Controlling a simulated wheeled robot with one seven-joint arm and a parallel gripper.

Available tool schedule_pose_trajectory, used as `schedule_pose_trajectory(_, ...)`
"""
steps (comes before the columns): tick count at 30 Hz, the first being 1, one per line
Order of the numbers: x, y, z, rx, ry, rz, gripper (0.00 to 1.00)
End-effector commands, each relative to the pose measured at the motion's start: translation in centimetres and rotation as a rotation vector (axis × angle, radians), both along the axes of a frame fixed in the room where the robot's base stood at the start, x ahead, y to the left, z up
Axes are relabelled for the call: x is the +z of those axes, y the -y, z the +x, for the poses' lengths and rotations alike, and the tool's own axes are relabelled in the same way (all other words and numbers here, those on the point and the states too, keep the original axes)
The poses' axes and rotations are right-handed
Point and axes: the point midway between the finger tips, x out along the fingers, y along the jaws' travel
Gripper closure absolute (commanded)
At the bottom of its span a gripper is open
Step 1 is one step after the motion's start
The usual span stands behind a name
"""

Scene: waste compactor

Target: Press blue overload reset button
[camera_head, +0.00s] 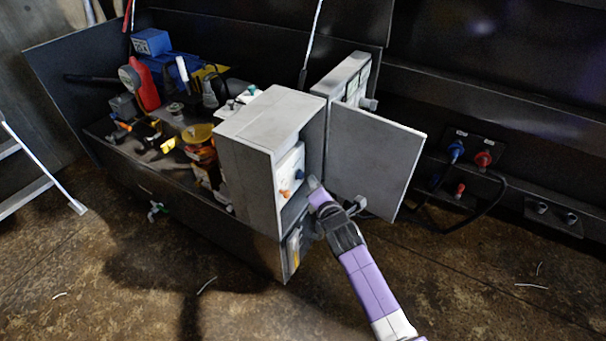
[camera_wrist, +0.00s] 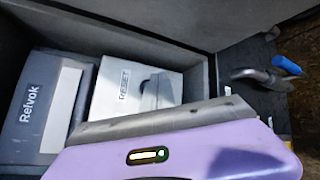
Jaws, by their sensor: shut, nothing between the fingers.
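A grey control box (camera_head: 250,155) stands open, its door (camera_head: 376,150) swung out to the right. Inside it is a white unit (camera_head: 290,168) with a small blue button (camera_head: 300,174) and an orange knob (camera_head: 285,193). My gripper (camera_head: 314,184) is shut and empty, its tip at the box opening just right of and slightly below the blue button. I cannot tell whether they touch. The wrist view shows the white unit marked "RESET" (camera_wrist: 110,92) beside a grey "Relvok" unit (camera_wrist: 40,102). My purple gripper body fills its lower part; the blue button is not visible there.
A blue-tipped lever (camera_wrist: 275,73) is right of the box opening. Pumps, valves and a red gauge (camera_head: 140,84) crowd the machine at left. Blue and red connectors (camera_head: 470,154) with dark cables are on the right wall. The floor (camera_head: 480,270) at lower right is mostly clear.

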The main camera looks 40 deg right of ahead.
Motion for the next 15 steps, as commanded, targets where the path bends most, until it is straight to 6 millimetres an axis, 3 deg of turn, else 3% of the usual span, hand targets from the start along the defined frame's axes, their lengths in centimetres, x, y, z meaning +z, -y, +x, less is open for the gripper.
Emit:
schedule_pose_trajectory(8, 0.0, 0.0, -0.1, 0.0, 0.0, 0.0, 1.0)
schedule_pose_trajectory(15, 0.4, 0.5, -1.4, 0.0, -0.002, 0.002, 1.0)
